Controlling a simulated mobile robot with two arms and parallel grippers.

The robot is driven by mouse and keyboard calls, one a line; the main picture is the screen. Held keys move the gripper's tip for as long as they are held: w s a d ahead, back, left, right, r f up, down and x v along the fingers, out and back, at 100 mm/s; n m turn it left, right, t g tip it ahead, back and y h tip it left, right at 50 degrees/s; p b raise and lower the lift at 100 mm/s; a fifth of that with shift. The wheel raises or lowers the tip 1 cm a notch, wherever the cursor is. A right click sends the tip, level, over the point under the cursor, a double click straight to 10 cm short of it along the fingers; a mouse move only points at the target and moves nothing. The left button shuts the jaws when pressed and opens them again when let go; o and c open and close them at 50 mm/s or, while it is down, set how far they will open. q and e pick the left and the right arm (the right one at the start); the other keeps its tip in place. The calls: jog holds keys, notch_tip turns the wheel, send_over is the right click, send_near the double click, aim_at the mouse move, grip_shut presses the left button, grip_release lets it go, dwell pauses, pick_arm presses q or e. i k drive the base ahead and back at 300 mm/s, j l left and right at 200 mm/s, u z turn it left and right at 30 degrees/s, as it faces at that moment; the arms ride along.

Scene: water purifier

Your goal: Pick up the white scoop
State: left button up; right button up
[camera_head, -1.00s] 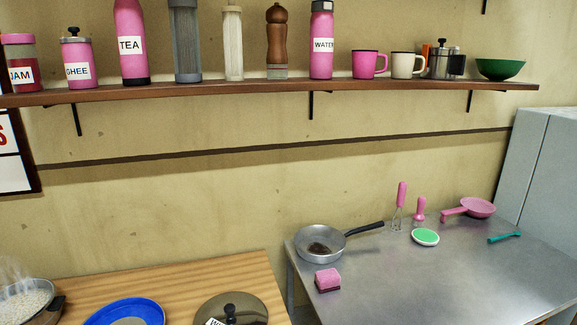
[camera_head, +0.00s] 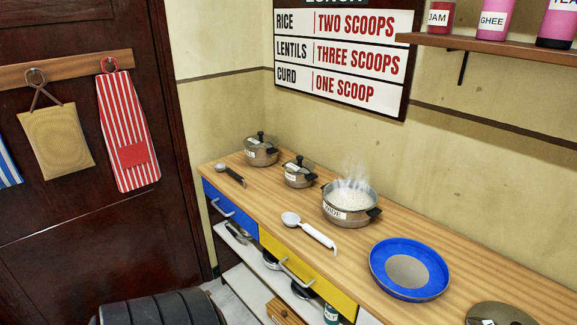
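The white scoop (camera_head: 312,232) lies on the wooden counter, in front of the steaming pot of rice (camera_head: 350,203) and left of the blue plate (camera_head: 409,269). Its round bowl is at the left end and its white handle points to the lower right, close to the counter's front edge. Nothing covers it. Neither of my grippers shows in the head view.
Two lidded pots (camera_head: 261,151) (camera_head: 299,173) stand farther back on the counter, with a dark-handled scoop (camera_head: 229,174) at its far left. Blue (camera_head: 231,213) and yellow (camera_head: 305,275) drawer fronts sit below. A shelf (camera_head: 500,46) hangs at upper right.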

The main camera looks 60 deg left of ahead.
aim_at(290, 219)
jog(key=u, duration=1.65)
